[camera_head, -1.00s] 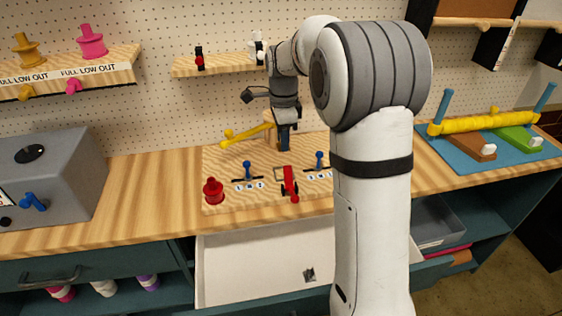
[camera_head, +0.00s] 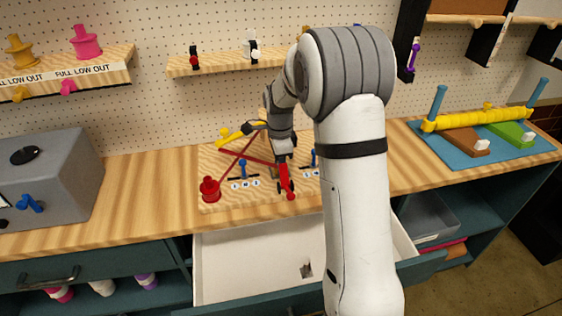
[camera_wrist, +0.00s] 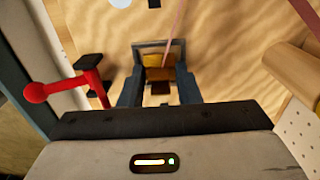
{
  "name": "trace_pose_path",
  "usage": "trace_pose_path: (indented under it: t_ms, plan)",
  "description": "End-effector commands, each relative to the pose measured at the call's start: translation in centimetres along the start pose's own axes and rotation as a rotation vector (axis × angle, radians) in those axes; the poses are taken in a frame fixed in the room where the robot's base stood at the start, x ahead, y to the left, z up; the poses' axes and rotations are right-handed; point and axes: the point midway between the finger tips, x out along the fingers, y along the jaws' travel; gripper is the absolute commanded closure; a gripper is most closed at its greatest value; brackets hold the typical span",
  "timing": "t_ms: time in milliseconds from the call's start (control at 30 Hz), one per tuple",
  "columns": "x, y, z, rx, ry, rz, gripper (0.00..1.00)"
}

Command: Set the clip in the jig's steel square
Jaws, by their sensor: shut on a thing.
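My gripper (camera_wrist: 159,92) reaches down over the wooden jig board (camera_head: 225,205), with its jaws shut on a small gold piece, which looks like the clip (camera_wrist: 160,61). A grey square frame, apparently the steel square (camera_wrist: 151,44), shows around the far side of the clip between the fingertips. I cannot tell whether the clip is seated in it or just above it. In the head view my gripper (camera_head: 283,160) hides the clip and most of the square. A red strand (camera_head: 245,157) runs across the board toward my gripper; it also shows in the wrist view (camera_wrist: 175,30).
A red lever (camera_head: 287,182) stands close by my gripper; its ball end is left in the wrist view (camera_wrist: 40,92). A red spool (camera_head: 210,188), blue levers (camera_head: 243,170) and a yellow arm (camera_head: 238,132) share the board. An open drawer (camera_head: 250,262) sits below.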

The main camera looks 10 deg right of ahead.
Motion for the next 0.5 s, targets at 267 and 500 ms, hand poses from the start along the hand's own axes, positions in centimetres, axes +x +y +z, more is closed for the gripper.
trace_pose_path:
  t_ms: [267, 500]
  plan:
    - [1.1, 0.0, 0.1, -0.001, 0.000, 0.002, 0.92]
    - [1.7, 0.2, 0.1, -0.002, 0.000, 0.010, 0.68]
